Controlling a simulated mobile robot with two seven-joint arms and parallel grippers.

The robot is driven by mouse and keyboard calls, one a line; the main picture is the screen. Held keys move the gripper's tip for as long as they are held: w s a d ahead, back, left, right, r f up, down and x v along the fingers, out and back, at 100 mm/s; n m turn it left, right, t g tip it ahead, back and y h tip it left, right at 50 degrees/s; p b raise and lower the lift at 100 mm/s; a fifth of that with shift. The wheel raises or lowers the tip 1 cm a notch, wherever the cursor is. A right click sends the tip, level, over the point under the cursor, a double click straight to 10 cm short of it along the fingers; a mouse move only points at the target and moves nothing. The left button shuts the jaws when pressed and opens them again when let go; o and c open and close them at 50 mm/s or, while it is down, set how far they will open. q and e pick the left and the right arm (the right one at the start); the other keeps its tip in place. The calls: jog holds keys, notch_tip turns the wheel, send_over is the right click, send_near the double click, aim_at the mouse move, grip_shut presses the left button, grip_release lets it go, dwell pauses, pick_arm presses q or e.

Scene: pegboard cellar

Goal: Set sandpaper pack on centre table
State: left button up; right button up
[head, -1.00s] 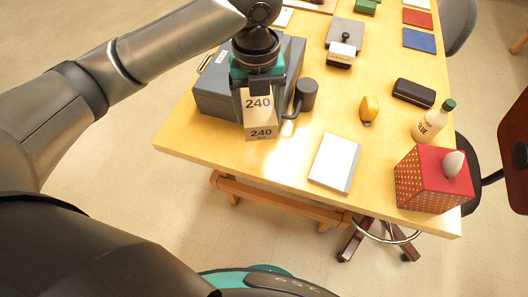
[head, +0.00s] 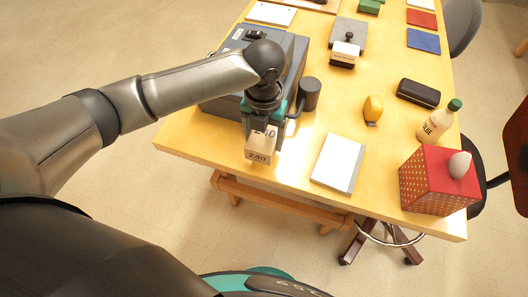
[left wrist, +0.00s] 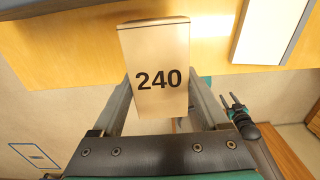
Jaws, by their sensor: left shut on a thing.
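The sandpaper pack (head: 260,149) is a tan block marked 240. My left gripper (head: 264,132) is shut on it and holds it at the near left edge of the wooden table, in front of the grey case. In the left wrist view the sandpaper pack (left wrist: 158,70) sits between the two fingers of the left gripper (left wrist: 160,100), with its 240 face toward the camera. The wooden table (head: 300,160) is the only table I can make out. I cannot tell whether the pack touches the tabletop.
A grey case (head: 222,106) stands behind the gripper, with a dark cylinder-headed tool (head: 309,94) beside it. A white notepad (head: 337,162), a yellow object (head: 372,109), a dark case (head: 418,93), a glue bottle (head: 438,121) and a red dotted box (head: 432,182) stand to the right.

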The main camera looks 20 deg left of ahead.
aim_at(264, 136)
pick_arm(q)
jog(key=shift+f+b, duration=0.5)
jog(key=shift+f, duration=2.6)
jog(key=shift+f, duration=0.2)
jog(key=o, duration=1.4)
notch_tip(264, 136, up, 12)
jog(key=shift+r+p, duration=0.25)
jog(key=shift+p, duration=0.9)
